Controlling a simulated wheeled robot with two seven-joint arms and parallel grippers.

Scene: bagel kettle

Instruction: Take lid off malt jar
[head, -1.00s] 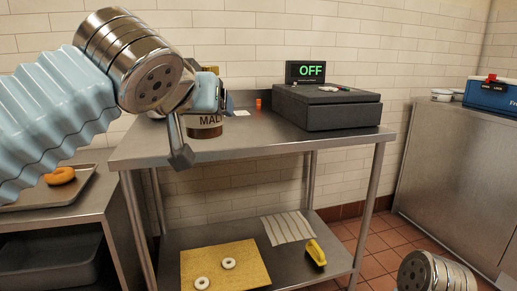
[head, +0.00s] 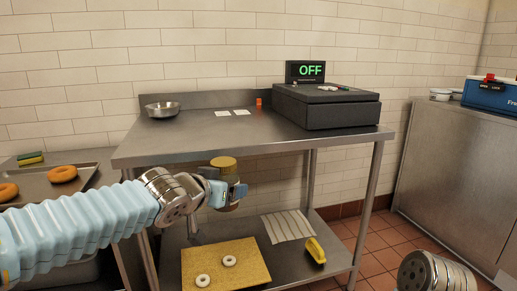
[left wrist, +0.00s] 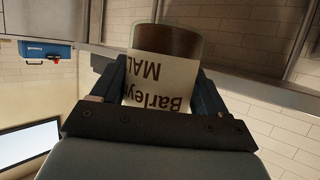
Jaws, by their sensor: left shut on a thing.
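The malt jar (head: 229,175) is in my left gripper (head: 232,192), in front of the steel table and below its top. Its tan lid (head: 223,162) is on the jar's top. In the left wrist view the jar (left wrist: 165,42) sits between the two dark fingers of the left gripper (left wrist: 152,80). Its pale "Barley MALT" label (left wrist: 158,82) reads upside down there, with brown glass above it. The lid does not show in that view. My right gripper is out of view; only part of my right arm shows at the bottom right of the head view.
The steel table (head: 200,145) holds a metal bowl (head: 162,109), two white cards (head: 232,113) and a black box (head: 326,108). Its lower shelf has a yellow board (head: 225,268) with two rings and a yellow-handled tool (head: 315,251). A tray (head: 35,187) with bagels is left.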

